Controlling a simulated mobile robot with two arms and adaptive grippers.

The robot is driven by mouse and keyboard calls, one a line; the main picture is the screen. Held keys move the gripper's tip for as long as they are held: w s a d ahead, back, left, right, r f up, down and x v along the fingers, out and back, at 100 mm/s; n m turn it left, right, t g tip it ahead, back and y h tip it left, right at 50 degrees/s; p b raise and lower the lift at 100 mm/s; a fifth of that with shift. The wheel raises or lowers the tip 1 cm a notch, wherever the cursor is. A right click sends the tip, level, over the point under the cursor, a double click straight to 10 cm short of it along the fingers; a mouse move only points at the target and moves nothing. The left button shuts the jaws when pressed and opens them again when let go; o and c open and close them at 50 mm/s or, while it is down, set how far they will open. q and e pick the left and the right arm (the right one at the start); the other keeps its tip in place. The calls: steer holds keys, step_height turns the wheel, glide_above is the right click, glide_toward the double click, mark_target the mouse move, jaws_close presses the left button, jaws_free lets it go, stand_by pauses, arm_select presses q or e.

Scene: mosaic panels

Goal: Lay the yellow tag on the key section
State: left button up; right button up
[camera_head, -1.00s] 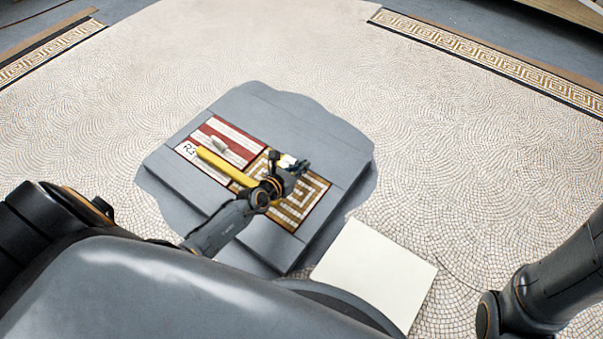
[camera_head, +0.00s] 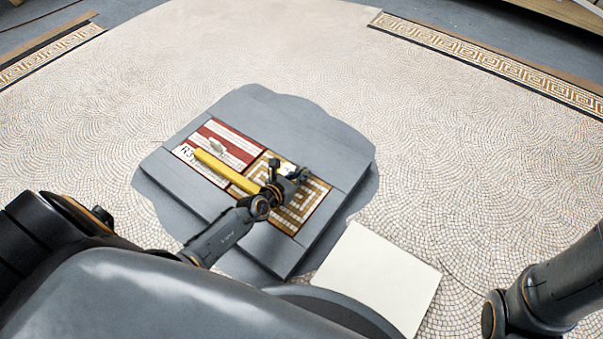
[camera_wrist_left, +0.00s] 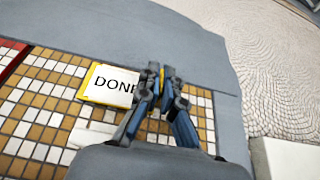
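The yellow tag (camera_wrist_left: 108,84) shows in the left wrist view as a white face reading "DONE" with a yellow edge. My left gripper (camera_wrist_left: 160,78) is shut on its right end, with yellow showing between the fingertips. The tag is over the key section (camera_wrist_left: 45,100), a gold and white tiled panel; whether it touches the tiles I cannot tell. In the head view, my left gripper (camera_head: 290,172) is above the key section (camera_head: 305,208), and the tag is a small pale patch beside the fingers. My right gripper is outside the view.
A red and white striped section (camera_head: 235,142) with a small grey object (camera_head: 216,146) and a white label lies at the left. A long yellow bar (camera_head: 225,172) lies across the panels. A blank white sheet (camera_head: 378,278) lies at front right. Patterned floor surrounds the grey base.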

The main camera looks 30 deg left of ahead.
arm_select(q)
steer(key=o, duration=0.4)
steer(key=shift+s+f, duration=0.1)
steer(key=shift+f, duration=0.05)
